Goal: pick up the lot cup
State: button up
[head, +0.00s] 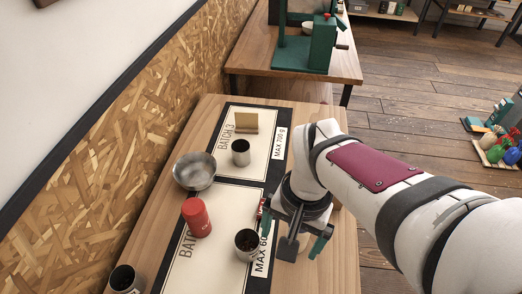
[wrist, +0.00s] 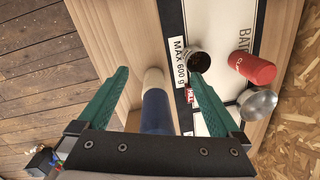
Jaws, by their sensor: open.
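Three metal cups stand in the head view: one with dark contents (head: 247,246) near the front, one on the far mat (head: 241,158), and one at the bottom left edge (head: 124,281). I cannot tell by any readable mark which is the lot cup. My gripper (head: 292,240) is open at the table's right side, right of the front cup and apart from it. In the wrist view, my gripper (wrist: 158,76) has a blue and cream object (wrist: 156,105) between its spread fingers; whether it touches them is unclear. The dark-filled cup (wrist: 200,63) lies beyond the right fingertip.
A red canister (head: 196,218) and a metal bowl (head: 194,172) stand left of the front cup. A small wooden stand (head: 246,122) is on the far mat. A small red item (wrist: 190,95) lies near the right finger. A wood-chip wall (head: 125,140) bounds the left.

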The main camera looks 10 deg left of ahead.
jog(key=n, duration=0.2)
send_over(248, 246)
jog(key=s, duration=0.1)
notch_tip(248, 246, down, 5)
jog(key=shift+h, duration=0.3)
notch_tip(248, 246, down, 16)
jog(key=shift+s+d+r, duration=0.1)
jog(key=shift+d+r, duration=0.05)
jog(key=shift+r, duration=0.1)
jog(key=c, duration=1.4)
